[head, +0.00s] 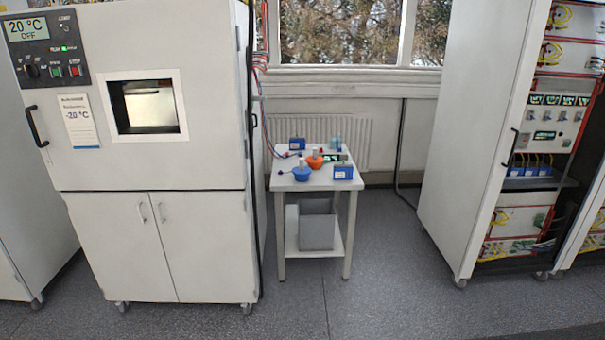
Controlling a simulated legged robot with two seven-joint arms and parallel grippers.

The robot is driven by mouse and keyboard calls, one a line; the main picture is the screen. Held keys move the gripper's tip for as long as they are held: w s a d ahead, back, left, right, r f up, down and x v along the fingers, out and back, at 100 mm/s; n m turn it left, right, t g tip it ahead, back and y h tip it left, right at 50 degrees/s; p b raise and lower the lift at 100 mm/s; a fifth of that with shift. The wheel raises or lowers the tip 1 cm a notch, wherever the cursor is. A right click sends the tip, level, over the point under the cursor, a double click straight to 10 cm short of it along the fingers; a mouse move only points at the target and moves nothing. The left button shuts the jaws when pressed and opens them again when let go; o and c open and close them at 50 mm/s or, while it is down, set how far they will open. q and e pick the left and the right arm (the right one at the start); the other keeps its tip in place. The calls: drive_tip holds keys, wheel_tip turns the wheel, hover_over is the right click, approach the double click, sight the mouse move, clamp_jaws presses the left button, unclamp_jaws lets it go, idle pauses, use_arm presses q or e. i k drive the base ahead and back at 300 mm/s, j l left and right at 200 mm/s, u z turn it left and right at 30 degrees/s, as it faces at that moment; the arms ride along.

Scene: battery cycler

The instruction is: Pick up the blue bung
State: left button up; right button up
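The blue bung (302,174) sits on the front left part of the small white table (281,184), with a pale stub on its top. An orange bung (314,161) stands just behind it to the right. Neither of my grippers shows in the head view, so nothing can be told of their state. The table is some way off, across the floor.
Blue boxes (343,172) lie on the table near the bungs. A large white chamber cabinet (165,235) stands close on the table's left. A tall rack (470,150) stands to the right. Grey floor (370,270) is clear in front. A window and radiator (335,132) are behind.

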sight(301, 173)
drive_tip(key=i+l+z, duration=0.5)
drive_tip(key=i, duration=0.9)
drive_tip(key=i+j+z, duration=0.25)
drive_tip(key=i+z, duration=0.2)
drive_tip(key=i, duration=0.95)
drive_tip(key=i+l+u, duration=0.15)
drive_tip(key=i, duration=0.25)
drive_tip(key=i+l+u, duration=0.2)
drive_tip(key=i, duration=0.25)
drive_tip(key=i+l+u, duration=0.15)
drive_tip(key=i, duration=0.25)
drive_tip(key=i+l+u, duration=0.1)
drive_tip(key=u, duration=0.3)
drive_tip(key=i+l+u, duration=0.2)
drive_tip(key=i+u, duration=0.25)
drive_tip(key=l+u, duration=0.2)
drive_tip(key=u, duration=0.2)
drive_tip(key=i+l+u, duration=0.2)
drive_tip(key=u, duration=0.25)
drive_tip(key=i+l+u, duration=0.1)
drive_tip(key=l+u, duration=0.6)
drive_tip(key=u, duration=0.15)
drive_tip(key=j+u, duration=0.5)
drive_tip(key=i+j+z, duration=0.1)
drive_tip(key=j, duration=0.2)
drive_tip(key=i+j+z, duration=0.1)
drive_tip(key=i+j, duration=0.2)
drive_tip(key=j, duration=0.35)
drive_tip(key=i+j+z, duration=0.15)
drive_tip(key=j, duration=0.15)
